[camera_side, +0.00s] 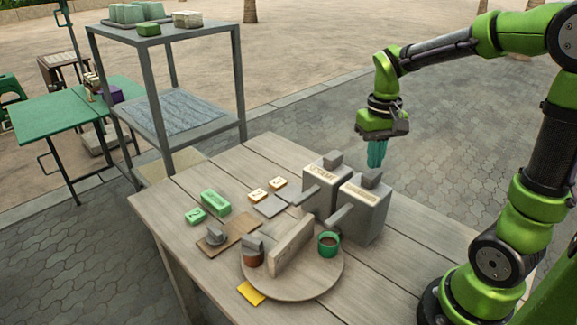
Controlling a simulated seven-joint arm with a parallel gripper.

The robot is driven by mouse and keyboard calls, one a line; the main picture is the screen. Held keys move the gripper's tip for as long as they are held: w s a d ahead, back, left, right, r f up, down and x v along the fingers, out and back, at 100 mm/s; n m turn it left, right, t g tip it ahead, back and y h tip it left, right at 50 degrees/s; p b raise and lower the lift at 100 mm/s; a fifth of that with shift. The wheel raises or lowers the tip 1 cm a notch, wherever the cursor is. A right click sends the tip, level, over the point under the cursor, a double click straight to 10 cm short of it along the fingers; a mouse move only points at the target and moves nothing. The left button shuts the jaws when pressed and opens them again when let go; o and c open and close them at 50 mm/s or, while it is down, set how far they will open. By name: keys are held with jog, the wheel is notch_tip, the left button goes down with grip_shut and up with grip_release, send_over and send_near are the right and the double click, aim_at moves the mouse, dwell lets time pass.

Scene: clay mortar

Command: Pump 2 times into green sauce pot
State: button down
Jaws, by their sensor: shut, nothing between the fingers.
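The green sauce pot (328,244) sits upright on a round wooden board (318,281), with dark brown contents. It is near the spout of the right grey pump dispenser (366,222). The left grey dispenser (318,197) stands beside it; its label seems to read sesame, while the right label is too small to read. Each dispenser has a grey block-shaped pump head on top. My gripper (376,165) points down with teal fingers shut and empty. It appears above and behind the right dispenser in the picture, apart from it.
A brown pot (253,257) with a grey top stands left of an upright wooden divider (291,243) on the round board. Green blocks (215,201), small yellowish blocks (259,195), a small wooden board (228,235) and a yellow card (251,293) lie leftward. A grey shelf (167,120) stands behind.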

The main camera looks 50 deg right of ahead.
jog(key=shift+r, duration=2.5)
jog(key=shift+w, duration=0.15)
jog(key=shift+f, duration=0.35)
jog(key=s+a+r+n+t+y, duration=0.1)
jog(key=s+a+t, duration=0.2)
jog(key=a, duration=0.3)
jog(key=s+a+r+n+t+y, duration=0.1)
jog(key=s+a+t, duration=0.2)
jog(key=a, duration=0.4)
jog(key=shift+t, duration=0.6)
